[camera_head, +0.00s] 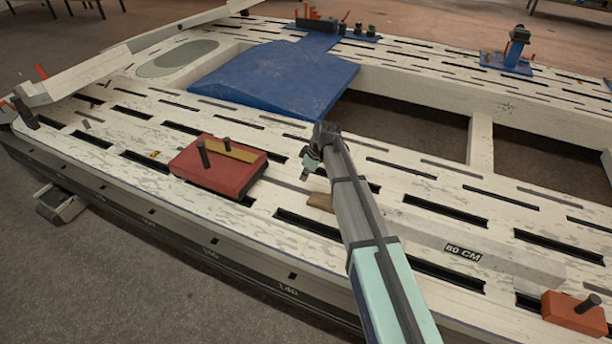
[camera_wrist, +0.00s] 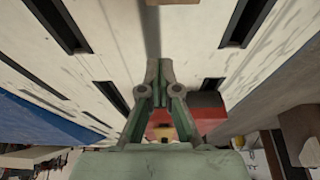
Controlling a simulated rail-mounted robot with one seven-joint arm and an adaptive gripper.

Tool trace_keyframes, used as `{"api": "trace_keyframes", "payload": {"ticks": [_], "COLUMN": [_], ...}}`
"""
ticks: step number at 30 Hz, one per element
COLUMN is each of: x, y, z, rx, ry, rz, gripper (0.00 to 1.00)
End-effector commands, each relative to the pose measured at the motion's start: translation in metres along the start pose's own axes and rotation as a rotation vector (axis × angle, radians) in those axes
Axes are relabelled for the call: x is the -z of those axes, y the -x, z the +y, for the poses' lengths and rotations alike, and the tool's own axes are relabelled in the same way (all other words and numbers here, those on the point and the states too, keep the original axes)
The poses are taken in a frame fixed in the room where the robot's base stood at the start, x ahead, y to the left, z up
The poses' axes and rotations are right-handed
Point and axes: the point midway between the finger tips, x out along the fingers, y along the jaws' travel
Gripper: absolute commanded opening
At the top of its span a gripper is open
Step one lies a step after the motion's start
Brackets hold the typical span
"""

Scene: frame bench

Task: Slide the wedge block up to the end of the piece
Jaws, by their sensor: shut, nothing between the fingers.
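A small brown wooden block (camera_head: 320,202), which looks like the wedge block, lies on the slotted bench just left of my arm. A brown edge (camera_wrist: 172,2) at the top of the wrist view is probably the same block. The piece, a pale beam marked 80 CM (camera_head: 462,252), lies on the bench right of my arm. My arm hides its near end, so I cannot tell the gap to the block. My gripper (camera_head: 308,165) is above the bench, beyond and left of the brown block, apart from it. Its fingertips (camera_wrist: 159,70) are together and empty.
A red block with a yellow strip and dark pegs (camera_head: 225,175) sits left of my gripper. It also shows behind the fingers in the wrist view (camera_wrist: 208,112). A blue sloped panel (camera_head: 275,78) lies beyond. An orange-red block (camera_head: 573,316) is at the lower right. Long slots cut the bench.

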Motion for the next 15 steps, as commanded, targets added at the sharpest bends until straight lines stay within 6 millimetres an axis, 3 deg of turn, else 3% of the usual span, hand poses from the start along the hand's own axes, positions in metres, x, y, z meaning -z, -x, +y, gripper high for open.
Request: {"api": "trace_keyframes", "payload": {"ticks": [11, 15], "x": [-0.001, -0.025], "y": [-0.076, -0.062], "z": [0.000, -0.001], "rx": [0.001, -0.002], "ry": [0.000, -0.002], "rz": [-0.002, 0.000], "gripper": [0.00, 0.00]}}
